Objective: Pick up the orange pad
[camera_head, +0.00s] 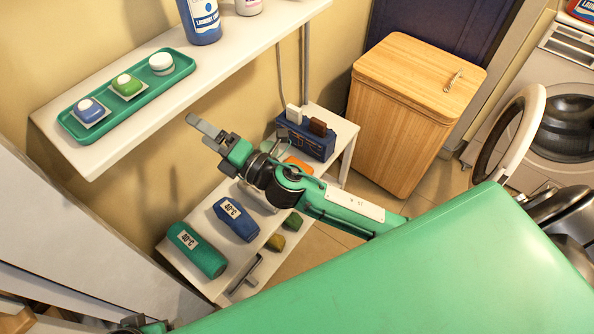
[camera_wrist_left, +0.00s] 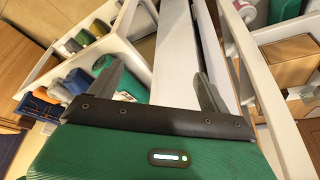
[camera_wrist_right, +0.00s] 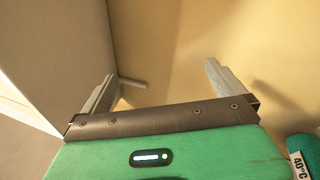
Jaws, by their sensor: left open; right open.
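The orange pad (camera_head: 299,165) lies on the low white side table, partly hidden behind my right arm in the head view. Only a small orange patch of it shows. My right gripper (camera_head: 202,132) is open and empty, up and to the left of the pad, in front of the yellow wall. In the right wrist view my right gripper (camera_wrist_right: 162,82) faces wall, and the pad is not seen. My left gripper (camera_wrist_left: 156,70) is open and empty in its wrist view. I cannot tell its fingers in the head view.
A shelf (camera_head: 109,151) with a green tray (camera_head: 138,97) juts above left. A wooden hamper (camera_head: 405,110) stands right.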

